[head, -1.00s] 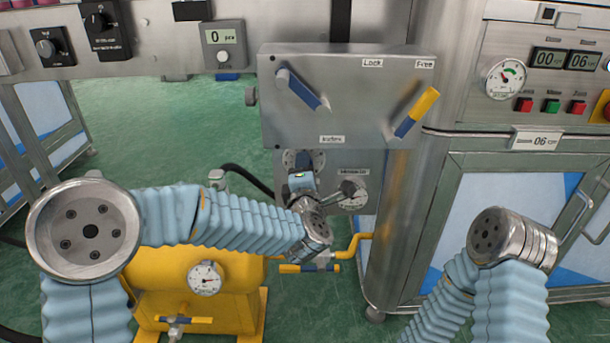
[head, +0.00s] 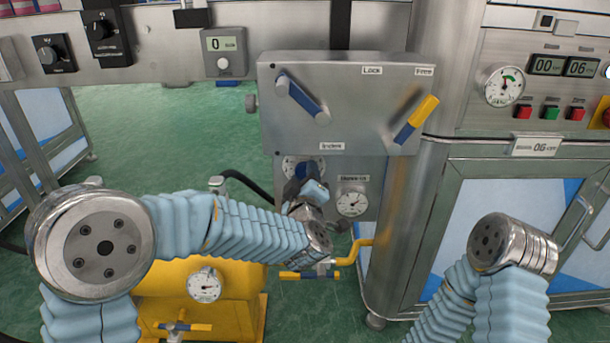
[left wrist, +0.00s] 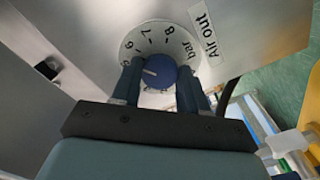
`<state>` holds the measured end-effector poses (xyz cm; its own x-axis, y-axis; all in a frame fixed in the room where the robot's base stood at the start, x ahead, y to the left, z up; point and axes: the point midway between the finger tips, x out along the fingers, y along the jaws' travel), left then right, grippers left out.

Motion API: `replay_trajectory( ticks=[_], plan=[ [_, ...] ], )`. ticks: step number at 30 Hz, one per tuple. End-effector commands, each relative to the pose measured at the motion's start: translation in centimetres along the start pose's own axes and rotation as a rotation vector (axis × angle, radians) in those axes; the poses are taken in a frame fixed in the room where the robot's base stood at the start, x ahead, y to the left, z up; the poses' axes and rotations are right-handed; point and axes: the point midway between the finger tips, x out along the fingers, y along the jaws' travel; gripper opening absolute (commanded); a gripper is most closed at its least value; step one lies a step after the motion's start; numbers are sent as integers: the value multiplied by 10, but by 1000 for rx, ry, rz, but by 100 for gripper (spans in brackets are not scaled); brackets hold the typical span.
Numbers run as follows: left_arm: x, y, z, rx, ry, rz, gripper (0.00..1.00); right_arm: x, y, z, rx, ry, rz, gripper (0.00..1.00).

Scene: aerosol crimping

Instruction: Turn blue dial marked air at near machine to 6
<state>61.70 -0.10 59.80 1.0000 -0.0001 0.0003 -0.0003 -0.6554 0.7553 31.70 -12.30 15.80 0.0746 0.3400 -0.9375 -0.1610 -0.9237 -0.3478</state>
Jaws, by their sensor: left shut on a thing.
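The blue dial (left wrist: 160,71) sits on a round white scale plate (left wrist: 187,45) marked in bar, beside an "Air out" label (left wrist: 206,35). Its white pointer line points left, towards the lower numbers near 5 and 6; the exact reading is hard to tell. My left gripper (left wrist: 159,76) has one dark finger on each side of the dial and is shut on it. In the head view, the dial (head: 303,168) is partly hidden behind my left gripper (head: 308,182), below the grey panel. My right gripper is out of view; only part of that arm shows.
A pressure gauge (head: 351,201) sits just right of my left gripper. Above is the grey panel (head: 340,110) with a blue lever (head: 304,99) and a yellow-blue lever (head: 416,119). A yellow tank (head: 235,295) with a gauge stands below my left arm.

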Motion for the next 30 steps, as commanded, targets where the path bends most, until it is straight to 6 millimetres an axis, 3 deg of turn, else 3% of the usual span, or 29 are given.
replay_trajectory(
  ticks=[12,30],
  plan=[
    [0,-1,1,206,-3,-1,13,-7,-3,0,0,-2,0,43],
    [0,-1,2,240,-3,-1,13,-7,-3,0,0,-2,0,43]
  ],
)
